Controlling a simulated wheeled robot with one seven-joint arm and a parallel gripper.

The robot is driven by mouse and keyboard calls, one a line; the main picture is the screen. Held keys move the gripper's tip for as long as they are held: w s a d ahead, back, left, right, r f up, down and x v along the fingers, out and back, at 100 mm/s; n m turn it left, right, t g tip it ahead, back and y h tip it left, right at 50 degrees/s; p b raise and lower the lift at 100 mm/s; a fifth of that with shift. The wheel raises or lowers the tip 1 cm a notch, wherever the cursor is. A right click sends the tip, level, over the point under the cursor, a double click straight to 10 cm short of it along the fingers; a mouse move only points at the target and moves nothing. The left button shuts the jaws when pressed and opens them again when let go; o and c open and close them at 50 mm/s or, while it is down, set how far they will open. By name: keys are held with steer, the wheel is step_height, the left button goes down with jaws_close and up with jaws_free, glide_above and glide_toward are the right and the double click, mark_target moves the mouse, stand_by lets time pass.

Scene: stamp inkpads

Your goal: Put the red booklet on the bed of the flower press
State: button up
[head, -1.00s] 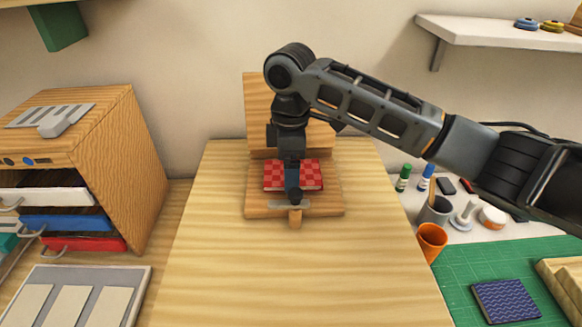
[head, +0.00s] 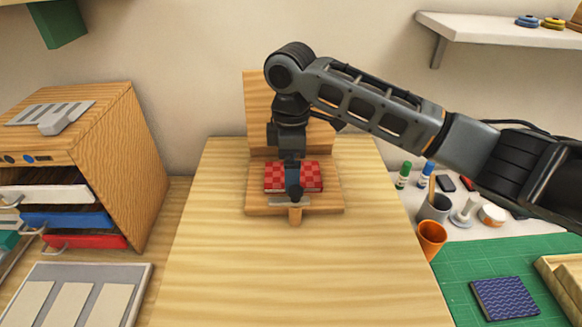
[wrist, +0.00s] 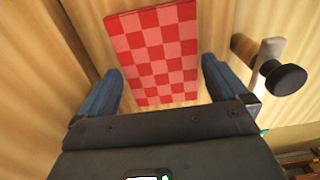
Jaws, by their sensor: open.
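The red checkered booklet (head: 312,177) lies flat on the wooden bed (head: 262,208) of the flower press, whose lid (head: 258,115) stands upright behind. It also shows in the wrist view (wrist: 157,50). My gripper (head: 293,196) is above the front part of the booklet and hides some of it. In the wrist view the two blue fingers of my gripper (wrist: 165,85) are apart, one on each side of the booklet's near end, with gaps between. A latch with a dark knob (wrist: 285,78) is beside the right finger.
A drawer cabinet (head: 130,150) stands at the left, with a tray of pale slabs (head: 85,295) before it. An orange cup (head: 431,238) and a blue patterned booklet (head: 505,300) are at the right. The table front (head: 290,280) is clear.

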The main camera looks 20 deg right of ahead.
step_height(320, 180, up, 11)
steer(key=shift+r+b, duration=0.15)
steer(key=shift+b, duration=0.2)
stand_by(1.2)
